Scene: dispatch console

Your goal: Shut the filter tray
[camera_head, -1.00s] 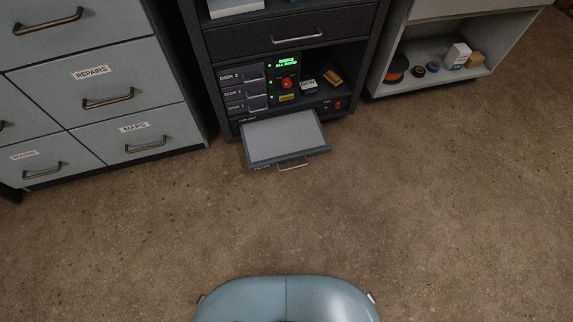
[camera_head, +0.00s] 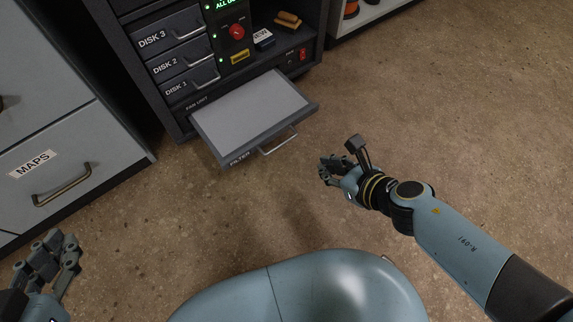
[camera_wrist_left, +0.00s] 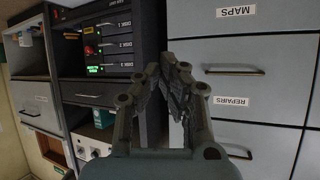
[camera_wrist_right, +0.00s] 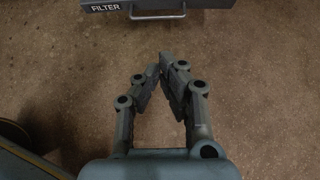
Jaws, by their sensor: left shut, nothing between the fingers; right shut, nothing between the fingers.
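The filter tray (camera_head: 252,112) is pulled out from the bottom of the dark cabinet, with a pale flat panel on top and a metal handle (camera_head: 278,141) on its front. Its front edge, labelled FILTER, also shows at the top of the right wrist view (camera_wrist_right: 160,8). My right gripper (camera_head: 325,168) is shut and empty, to the right of the handle and in front of the tray, apart from it. My left gripper (camera_head: 62,245) is shut and empty at the lower left, far from the tray; in its wrist view its fingers (camera_wrist_left: 170,70) are together.
The dark cabinet (camera_head: 172,105) holds disk drawers, a red button (camera_head: 236,32) and a red switch (camera_head: 303,55). A grey drawer unit (camera_head: 75,135) stands at the left. An open shelf (camera_head: 372,14) is at the back right. The floor before the tray is clear.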

